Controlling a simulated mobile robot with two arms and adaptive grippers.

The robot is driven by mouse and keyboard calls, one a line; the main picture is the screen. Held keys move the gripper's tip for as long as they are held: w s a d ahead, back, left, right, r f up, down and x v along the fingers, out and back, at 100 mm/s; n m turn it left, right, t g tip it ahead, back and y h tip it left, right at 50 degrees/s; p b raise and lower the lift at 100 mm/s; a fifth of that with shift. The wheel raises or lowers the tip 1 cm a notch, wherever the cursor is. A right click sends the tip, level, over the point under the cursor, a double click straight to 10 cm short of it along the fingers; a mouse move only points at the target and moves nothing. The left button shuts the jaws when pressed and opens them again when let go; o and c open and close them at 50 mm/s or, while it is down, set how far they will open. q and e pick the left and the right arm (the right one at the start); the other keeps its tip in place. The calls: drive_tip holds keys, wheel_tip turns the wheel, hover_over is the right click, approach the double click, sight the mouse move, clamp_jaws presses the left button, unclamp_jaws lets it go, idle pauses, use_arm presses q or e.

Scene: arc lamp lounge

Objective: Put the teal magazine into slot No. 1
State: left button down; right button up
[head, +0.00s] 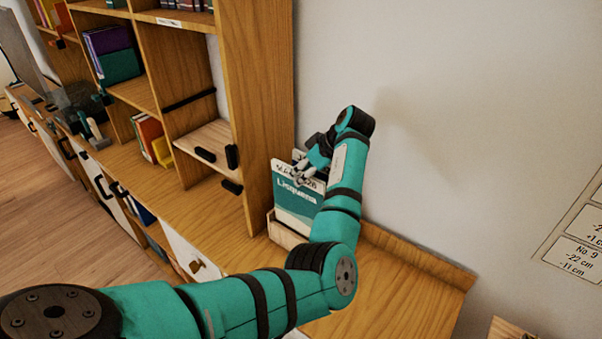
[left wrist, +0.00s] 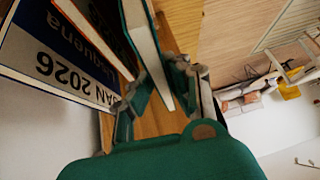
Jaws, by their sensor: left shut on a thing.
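The teal magazine (head: 296,203), titled "Lisquena", stands upright and slightly tilted in a light wooden holder (head: 284,234) on the cabinet top, against the tall shelf's side. My left gripper (head: 312,168) is at its top edge, shut on it. In the left wrist view my left gripper (left wrist: 160,85) has a teal-covered magazine (left wrist: 137,25) with white page edges between its fingers. Beside it is a blue magazine (left wrist: 65,62) marked "JAN 2026". My right gripper is not in view. I cannot make out which slot is No. 1.
The tall wooden shelf (head: 262,100) stands left of the holder, with books (head: 112,55) in its compartments. One compartment has a pale board (head: 205,143) with black clips. The cabinet top (head: 385,290) right of the holder is clear. A wall chart (head: 580,250) reads "No. 9".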

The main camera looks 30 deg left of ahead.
use_arm(q)
drive_tip(key=shift+f+b, duration=2.25)
drive_tip(key=shift+f, duration=2.05)
drive_tip(key=c, duration=1.2)
unclamp_jaws()
drive_tip(key=shift+s, duration=0.1)
drive_tip(key=shift+c, duration=0.2)
drive_tip(key=shift+r, duration=0.1)
approach(301, 198)
drive_tip(key=shift+w+d+r, duration=0.2)
drive_tip(key=shift+w+r, duration=0.1)
drive_tip(key=shift+w, duration=0.15)
drive_tip(key=shift+d+f, duration=0.1)
